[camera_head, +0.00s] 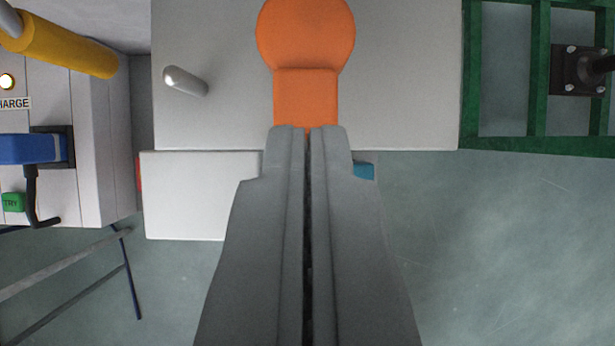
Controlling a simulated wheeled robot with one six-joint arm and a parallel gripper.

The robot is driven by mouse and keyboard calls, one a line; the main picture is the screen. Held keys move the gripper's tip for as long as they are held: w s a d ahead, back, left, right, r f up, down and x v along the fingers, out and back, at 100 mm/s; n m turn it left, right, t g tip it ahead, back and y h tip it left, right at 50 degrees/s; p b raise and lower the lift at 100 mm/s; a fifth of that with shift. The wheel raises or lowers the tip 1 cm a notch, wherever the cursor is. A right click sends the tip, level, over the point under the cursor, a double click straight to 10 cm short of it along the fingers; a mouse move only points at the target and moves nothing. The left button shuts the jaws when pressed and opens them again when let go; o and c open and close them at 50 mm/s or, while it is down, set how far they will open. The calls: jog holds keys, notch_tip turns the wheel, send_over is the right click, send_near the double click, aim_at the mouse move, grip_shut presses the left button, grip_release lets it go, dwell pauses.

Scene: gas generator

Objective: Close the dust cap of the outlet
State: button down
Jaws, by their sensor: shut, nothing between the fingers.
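The orange dust cap (306,45) shows at the top middle of the view, in front of a light grey panel. It has a round upper part and a squarer lower part. My gripper (308,130) comes up from the bottom, its two grey fingers side by side with only a thin dark line between them. It is shut and empty. The fingertips overlap the lower edge of the orange part in the picture; I cannot tell whether they touch it. The outlet itself is not clearly visible; what lies behind the cap and fingers is hidden.
A silver peg (186,81) sticks out of the grey panel (410,80) at the left. A white block (195,195) and a small blue piece (364,171) lie below. A white cabinet with a blue handle (30,149) stands at left, a green frame (538,145) at right.

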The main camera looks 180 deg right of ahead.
jog(key=s+v, duration=0.1)
jog(key=v, duration=1.3)
jog(key=s+r+t, duration=0.2)
jog(key=s+t, duration=0.3)
jog(key=s, duration=0.8)
jog(key=s+r+t, duration=0.2)
jog(key=s+t, duration=0.4)
jog(key=s, duration=0.8)
jog(key=shift+s+r, duration=0.2)
jog(key=shift+r, duration=0.05)
jog(key=shift+d, duration=0.1)
